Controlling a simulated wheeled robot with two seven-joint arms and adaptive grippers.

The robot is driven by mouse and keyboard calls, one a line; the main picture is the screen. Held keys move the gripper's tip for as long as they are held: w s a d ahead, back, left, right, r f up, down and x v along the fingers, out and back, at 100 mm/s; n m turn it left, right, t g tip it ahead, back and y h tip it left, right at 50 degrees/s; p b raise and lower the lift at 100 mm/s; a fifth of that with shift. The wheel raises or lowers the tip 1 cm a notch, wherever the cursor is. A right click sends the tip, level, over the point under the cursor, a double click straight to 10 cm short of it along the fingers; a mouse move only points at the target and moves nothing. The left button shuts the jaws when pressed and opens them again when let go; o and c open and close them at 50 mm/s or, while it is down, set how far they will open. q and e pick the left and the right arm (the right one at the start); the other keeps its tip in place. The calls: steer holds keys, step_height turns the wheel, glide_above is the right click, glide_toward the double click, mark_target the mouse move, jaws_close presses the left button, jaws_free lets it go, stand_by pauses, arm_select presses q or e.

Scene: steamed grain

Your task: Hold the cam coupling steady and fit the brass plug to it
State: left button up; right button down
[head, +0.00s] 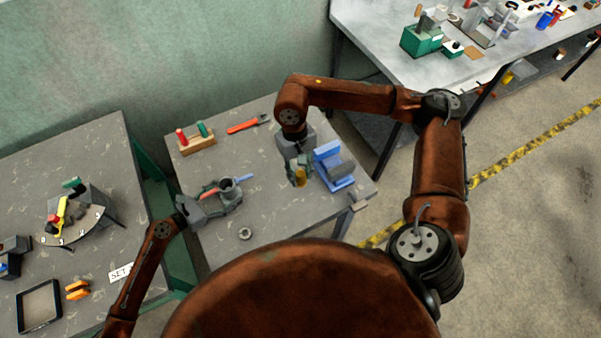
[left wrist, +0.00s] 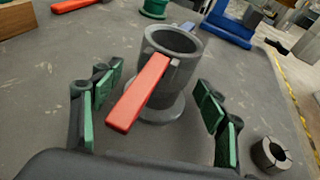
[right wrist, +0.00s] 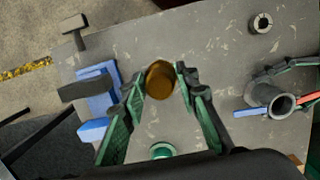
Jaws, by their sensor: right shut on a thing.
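The cam coupling is a grey cup on a flange with a red lever and a blue lever. It stands upright on the middle table in the head view (head: 226,184) and left wrist view (left wrist: 172,45). My left gripper (left wrist: 160,95) is open, its green-padded fingers on either side of the coupling with visible gaps. My right gripper (head: 299,170) is shut on the brass plug (right wrist: 159,82), which sits between its fingertips, right of the coupling in the head view. The plug also shows in the head view (head: 300,177). Its lower end is hard to make out.
A blue fixture with a grey block (head: 335,168) stands just right of the plug. A metal ring (head: 245,233) lies near the front edge. A green flanged piece (right wrist: 163,151) is nearby.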

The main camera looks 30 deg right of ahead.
arm_select(q)
steer(key=c, duration=1)
steer(key=shift+w+r, duration=0.1)
steer(key=shift+c, duration=0.2)
arm_select(e)
steer(key=w+a+r+m+t+y, duration=0.1)
steer(key=w+a+m, duration=0.6)
steer(key=a+m, duration=0.3)
steer(key=w+a+m+t+y, duration=0.1)
steer(key=w+a+m, duration=0.6)
steer(key=a, duration=0.4)
steer(key=shift+m, duration=0.5)
steer(key=shift+s+f, duration=0.2)
steer(key=shift+f, duration=1)
steer(key=shift+s+f, duration=0.15)
steer(key=shift+f, duration=1.05)
